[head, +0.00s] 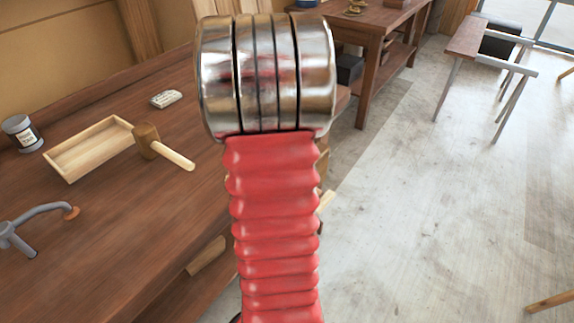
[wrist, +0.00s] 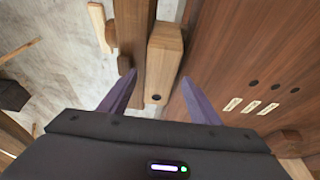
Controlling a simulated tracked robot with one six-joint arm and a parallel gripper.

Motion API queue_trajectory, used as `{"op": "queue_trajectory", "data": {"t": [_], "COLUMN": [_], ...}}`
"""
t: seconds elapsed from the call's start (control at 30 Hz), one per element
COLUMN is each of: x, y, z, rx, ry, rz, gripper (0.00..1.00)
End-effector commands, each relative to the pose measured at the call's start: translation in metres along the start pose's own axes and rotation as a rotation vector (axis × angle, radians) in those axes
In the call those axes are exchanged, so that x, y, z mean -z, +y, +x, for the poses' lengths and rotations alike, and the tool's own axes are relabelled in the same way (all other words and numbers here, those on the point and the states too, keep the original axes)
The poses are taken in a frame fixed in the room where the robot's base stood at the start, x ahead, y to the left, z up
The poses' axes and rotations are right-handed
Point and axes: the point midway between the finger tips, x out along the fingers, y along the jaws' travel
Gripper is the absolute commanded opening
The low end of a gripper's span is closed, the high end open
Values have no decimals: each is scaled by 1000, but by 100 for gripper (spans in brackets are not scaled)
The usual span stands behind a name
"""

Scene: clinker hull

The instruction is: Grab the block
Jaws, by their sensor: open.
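In the wrist view my gripper (wrist: 159,75) is open, with one purple finger on either side of a light wooden piece (wrist: 166,50). This piece is long and block-like, with a dark round hole near its close end. I cannot tell whether it is the block or part of the bench, or whether the fingers touch it. In the head view a small pale block-like object (head: 166,98) with dark marking lies flat on the workbench (head: 110,225). My gripper is hidden in the head view behind my red and metal arm.
A shallow wooden tray (head: 90,150), a mallet (head: 165,150), a labelled tin (head: 21,133) and a grey bent metal tool (head: 35,222) are on the bench. The wrist view also shows a dark wooden panel (wrist: 250,60) with holes and pale labels. Floor (head: 440,200) is open at right.

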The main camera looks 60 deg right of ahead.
Motion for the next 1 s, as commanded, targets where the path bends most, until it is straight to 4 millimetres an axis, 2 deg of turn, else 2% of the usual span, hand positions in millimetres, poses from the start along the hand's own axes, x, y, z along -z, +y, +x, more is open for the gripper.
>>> {"op": "queue_trajectory", "data": {"t": [0.67,1.0], "x": [-2,-2], "y": [0,0], "z": [4,4], "rx": [0,0], "ry": [0,0], "rz": [0,0], "gripper": [57,33]}}
